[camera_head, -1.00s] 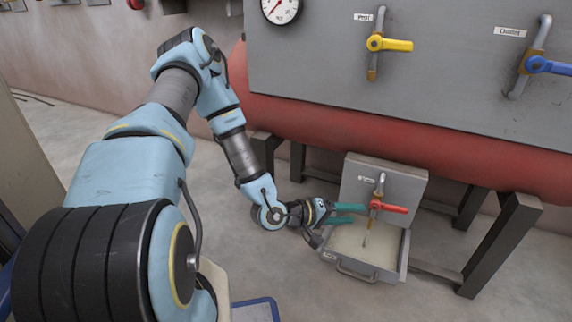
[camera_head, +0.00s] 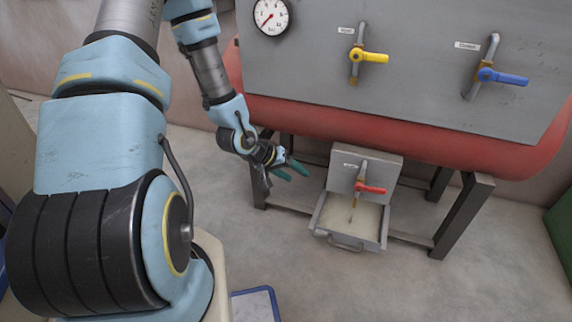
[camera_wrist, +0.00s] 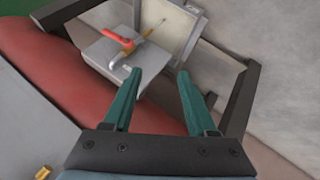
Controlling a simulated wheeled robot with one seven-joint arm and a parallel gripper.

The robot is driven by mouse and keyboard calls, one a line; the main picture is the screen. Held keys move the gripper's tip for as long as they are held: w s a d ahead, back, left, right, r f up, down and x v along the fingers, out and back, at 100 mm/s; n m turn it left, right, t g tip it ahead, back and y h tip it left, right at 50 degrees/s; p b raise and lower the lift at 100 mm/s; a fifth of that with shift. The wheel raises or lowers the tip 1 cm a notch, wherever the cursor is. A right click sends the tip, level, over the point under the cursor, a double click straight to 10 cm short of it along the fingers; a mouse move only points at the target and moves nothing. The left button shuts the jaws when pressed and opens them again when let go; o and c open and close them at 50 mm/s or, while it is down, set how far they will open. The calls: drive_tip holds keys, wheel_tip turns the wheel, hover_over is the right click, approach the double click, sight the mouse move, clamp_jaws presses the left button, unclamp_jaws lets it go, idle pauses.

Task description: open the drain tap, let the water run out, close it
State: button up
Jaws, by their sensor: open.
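The drain tap has a red lever (camera_head: 371,188) on a short upright pipe, mounted on a grey panel (camera_head: 385,172) low under the red tank. The lever points right, crosswise to the pipe. In the wrist view the red lever (camera_wrist: 117,40) lies across the brass tap body, near the top. A catch tray (camera_head: 325,236) stands below the spout, with a pale surface inside. A thin line shows under the spout; I cannot tell whether water runs. My gripper (camera_head: 298,175) is open and empty, up and left of the tap, apart from it.
A yellow-handled valve (camera_head: 368,57) and a blue-handled valve (camera_head: 500,76) sit on the grey panel above, with a gauge (camera_head: 271,15) at left. Dark frame legs (camera_head: 463,215) flank the tray.

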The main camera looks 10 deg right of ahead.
drive_tip(key=shift+a+r+y+p, duration=0.3)
drive_tip(key=shift+a+r+p, duration=0.1)
drive_tip(key=shift+a+r, duration=0.5)
